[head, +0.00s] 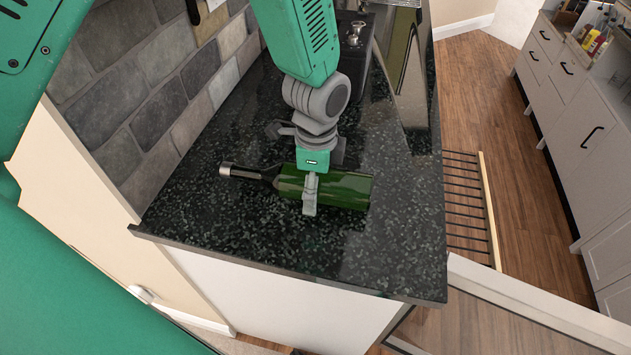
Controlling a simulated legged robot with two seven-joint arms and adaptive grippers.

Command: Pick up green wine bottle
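The green wine bottle (345,191) lies on its side on the dark speckled counter, its neck and silver-tipped top pointing left. My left gripper (310,196) is over the middle of the bottle, pointing down. One grey finger shows across the bottle's near side. The other finger is hidden, so I cannot tell whether the grip is closed on the glass. I see no clear gap between the bottle and the counter. My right gripper is not in view.
The counter (270,238) is clear in front of the bottle. A stone-tile wall (150,110) borders it on the left. A dark box-like appliance (352,60) stands behind. White cabinets (590,130) are across the wooden floor (490,100) on the right.

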